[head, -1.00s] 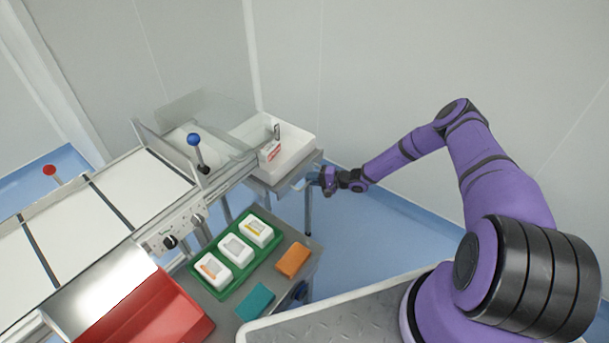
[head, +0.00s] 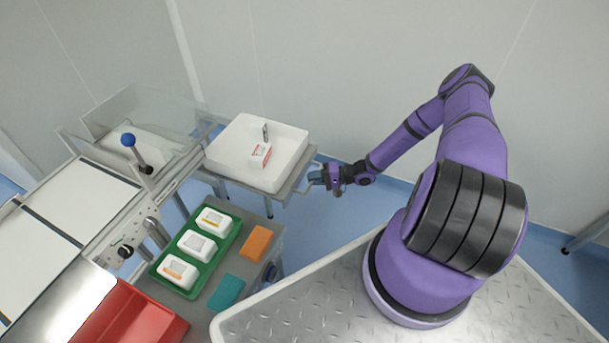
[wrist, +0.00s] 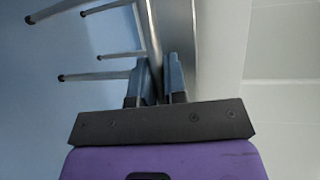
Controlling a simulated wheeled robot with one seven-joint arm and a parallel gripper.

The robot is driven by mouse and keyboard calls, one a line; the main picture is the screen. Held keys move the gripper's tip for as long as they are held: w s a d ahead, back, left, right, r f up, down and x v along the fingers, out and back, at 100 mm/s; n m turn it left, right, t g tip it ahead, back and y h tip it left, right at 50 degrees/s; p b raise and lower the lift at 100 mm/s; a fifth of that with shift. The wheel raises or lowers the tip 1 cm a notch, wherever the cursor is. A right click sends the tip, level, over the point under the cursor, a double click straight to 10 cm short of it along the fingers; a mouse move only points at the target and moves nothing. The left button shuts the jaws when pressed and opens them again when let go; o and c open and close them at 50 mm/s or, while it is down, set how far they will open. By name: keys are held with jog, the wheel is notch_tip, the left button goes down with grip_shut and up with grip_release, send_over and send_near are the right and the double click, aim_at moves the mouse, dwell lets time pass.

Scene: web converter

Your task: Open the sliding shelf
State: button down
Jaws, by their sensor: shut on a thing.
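The sliding shelf (head: 291,186) is a flat grey metal plate at the right end of the machine, carrying a white tray. It sticks out to the right of the machine in the head view. Its thin handle (head: 306,185) is on the outer right edge. My gripper (head: 322,178) is at this handle, with the arm reaching in from the right. In the wrist view, my gripper's two fingers (wrist: 157,88) are close on both sides of a narrow metal bar. The fingers hide the exact contact.
The white tray (head: 225,150) holds a small white and red box (head: 260,157). A lower table carries a green tray (head: 213,258) with white packs, an orange block (head: 257,242) and a teal block (head: 227,291).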

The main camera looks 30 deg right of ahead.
jog(key=shift+s+d, duration=0.25)
jog(key=c, duration=1.2)
grip_release()
jog(key=v, duration=1)
jog(key=shift+s+d, duration=0.2)
jog(key=shift+d, duration=0.15)
jog(key=shift+r, duration=0.15)
